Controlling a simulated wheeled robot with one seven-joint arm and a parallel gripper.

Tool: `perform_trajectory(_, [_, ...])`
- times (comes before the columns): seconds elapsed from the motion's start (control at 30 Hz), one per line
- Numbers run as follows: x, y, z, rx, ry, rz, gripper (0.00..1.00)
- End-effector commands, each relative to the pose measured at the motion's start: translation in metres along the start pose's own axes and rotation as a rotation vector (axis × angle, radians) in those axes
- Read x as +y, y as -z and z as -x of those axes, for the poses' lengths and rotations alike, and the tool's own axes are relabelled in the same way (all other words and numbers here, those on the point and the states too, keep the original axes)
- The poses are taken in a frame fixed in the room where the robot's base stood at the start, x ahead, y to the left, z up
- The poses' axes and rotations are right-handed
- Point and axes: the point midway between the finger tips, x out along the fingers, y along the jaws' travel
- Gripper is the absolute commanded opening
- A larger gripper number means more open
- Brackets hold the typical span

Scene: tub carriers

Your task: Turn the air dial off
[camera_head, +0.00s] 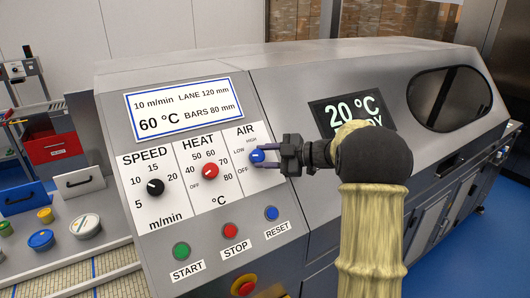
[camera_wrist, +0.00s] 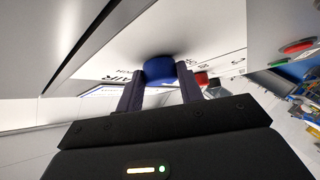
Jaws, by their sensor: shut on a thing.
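The blue air dial (camera_head: 257,156) sits on the white AIR label of the sloped grey panel, with HIGH, LOW and OFF marked around its left side. A small pale mark shows on the dial, seemingly toward LOW, but it is too small to be sure. My gripper (camera_head: 271,155) reaches in from the right and is shut on the dial. In the wrist view the blue dial (camera_wrist: 160,67) sits between the two dark fingers of my gripper (camera_wrist: 160,84). The fingers hide part of the dial's side.
The red heat dial (camera_head: 210,171) and black speed dial (camera_head: 155,187) stand to the left. Below are green start (camera_head: 181,251), red stop (camera_head: 230,230) and blue reset (camera_head: 271,213) buttons, and a red knob (camera_head: 243,285). A dark display (camera_head: 325,112) reads 20 °C, partly hidden by my arm.

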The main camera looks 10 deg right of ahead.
Motion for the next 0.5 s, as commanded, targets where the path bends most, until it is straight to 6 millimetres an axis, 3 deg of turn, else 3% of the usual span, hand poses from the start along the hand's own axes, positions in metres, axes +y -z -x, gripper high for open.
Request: perform_trajectory(0.5, [0.0101,0.0042,-0.0016,0.002,0.319,0.320,0.14])
